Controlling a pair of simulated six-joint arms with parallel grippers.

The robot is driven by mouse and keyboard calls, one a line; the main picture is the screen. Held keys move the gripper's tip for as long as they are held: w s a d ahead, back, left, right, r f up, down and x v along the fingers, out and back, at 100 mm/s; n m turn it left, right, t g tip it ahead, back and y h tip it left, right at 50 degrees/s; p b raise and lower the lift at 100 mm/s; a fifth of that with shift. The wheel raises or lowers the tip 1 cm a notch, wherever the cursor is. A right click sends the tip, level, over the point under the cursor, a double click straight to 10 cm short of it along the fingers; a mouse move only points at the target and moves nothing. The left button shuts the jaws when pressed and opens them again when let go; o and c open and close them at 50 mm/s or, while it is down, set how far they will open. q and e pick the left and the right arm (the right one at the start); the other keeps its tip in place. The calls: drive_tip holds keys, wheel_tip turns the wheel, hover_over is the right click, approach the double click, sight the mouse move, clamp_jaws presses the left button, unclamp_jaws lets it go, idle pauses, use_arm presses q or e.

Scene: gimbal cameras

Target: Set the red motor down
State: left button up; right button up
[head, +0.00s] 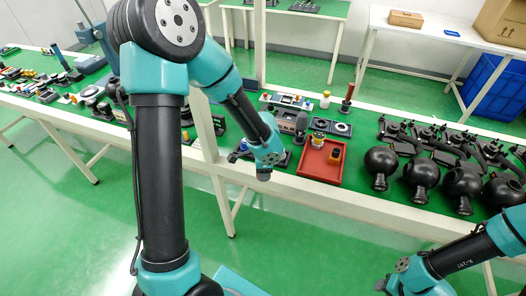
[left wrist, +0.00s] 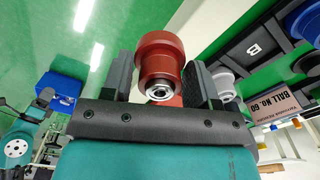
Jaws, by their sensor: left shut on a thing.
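The red motor (left wrist: 160,58) sits between the two dark fingers of my left gripper (left wrist: 160,82) in the left wrist view, its silver shaft end facing the camera. My left gripper is shut on it. In the head view my left gripper (head: 264,173) hangs in front of the table's near edge, left of the red tray; the motor is hidden there. My right gripper (head: 382,285) shows only as a dark end at the bottom right, and its jaws cannot be made out.
A black joystick-like part (head: 301,125) stands behind the tray. Small parts crowd the left table.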

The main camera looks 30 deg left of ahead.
use_arm(q)
drive_tip(key=w+a, duration=0.2)
drive_tip(key=w, duration=0.2)
drive_tip(key=w+a+f, duration=0.1)
drive_tip(key=w+a, duration=0.2)
drive_tip(key=w, duration=0.2)
drive_tip(key=w+a, duration=0.3)
drive_tip(key=w, duration=0.1)
drive_tip(key=shift+w+f, duration=0.15)
drive_tip(key=shift+f, duration=0.1)
drive_tip(key=shift+f, duration=1.75)
drive_tip(key=shift+f, duration=0.1)
drive_tip(key=o, duration=1)
wheel_tip(320, 180, up, 12)
drive_tip(key=shift+r, duration=0.1)
